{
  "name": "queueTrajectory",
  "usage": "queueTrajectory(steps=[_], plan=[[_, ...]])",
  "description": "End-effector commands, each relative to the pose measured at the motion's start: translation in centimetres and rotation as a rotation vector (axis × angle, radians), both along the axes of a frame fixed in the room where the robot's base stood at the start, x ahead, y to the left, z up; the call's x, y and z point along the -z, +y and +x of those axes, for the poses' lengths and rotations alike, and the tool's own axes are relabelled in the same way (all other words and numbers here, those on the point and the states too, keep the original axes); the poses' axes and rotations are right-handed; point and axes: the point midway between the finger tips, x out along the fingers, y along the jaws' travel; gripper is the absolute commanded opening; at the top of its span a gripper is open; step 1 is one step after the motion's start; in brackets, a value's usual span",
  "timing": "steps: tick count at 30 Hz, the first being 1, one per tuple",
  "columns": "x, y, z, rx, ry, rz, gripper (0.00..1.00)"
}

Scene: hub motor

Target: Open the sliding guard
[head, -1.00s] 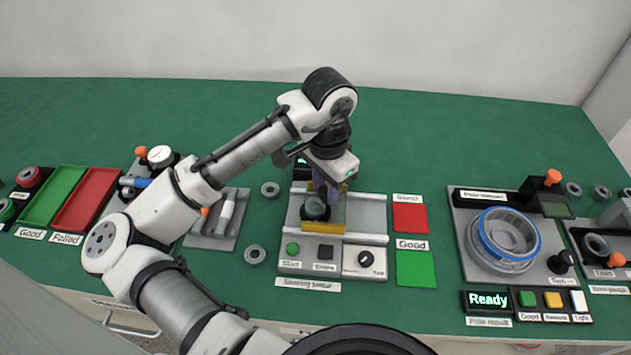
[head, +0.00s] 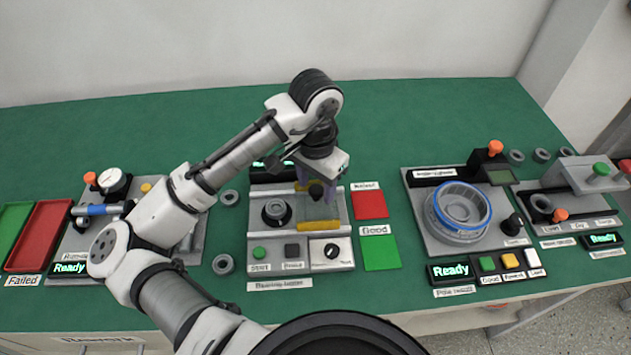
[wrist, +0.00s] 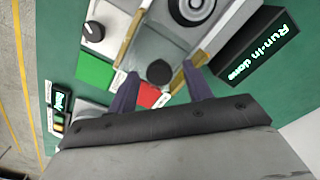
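The sliding guard (head: 318,212) is a clear panel with yellow edge strips on the bearing station in the head view. It sits at the right part of the station, beside the round dark bearing (head: 276,211), which is uncovered. The guard's black knob (wrist: 158,73) shows in the wrist view, with the clear panel (wrist: 160,42) behind it. My gripper (wrist: 160,76) is open, its two purple fingers on either side of the knob with visible gaps. In the head view my gripper (head: 316,188) is over the guard and partly hides it.
The station display (wrist: 262,50) reads "Run-in done". The station has a green button (head: 259,253), a dark button (head: 292,251) and a black dial (head: 331,251). Red (head: 369,204) and green (head: 381,252) pads lie right of it. A pole tester (head: 459,212) stands farther right.

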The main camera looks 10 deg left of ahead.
Motion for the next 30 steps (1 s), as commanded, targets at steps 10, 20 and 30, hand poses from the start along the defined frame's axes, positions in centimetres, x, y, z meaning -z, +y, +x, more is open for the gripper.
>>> queueTrajectory(steps=[10,20,30], plan=[[-1.9,0.0,0.1,0.002,-0.001,0.000,0.50],[-9.0,0.0,0.0,0.000,-0.002,0.004,0.50],[-13.4,0.0,0.0,0.000,0.000,0.001,0.50]])
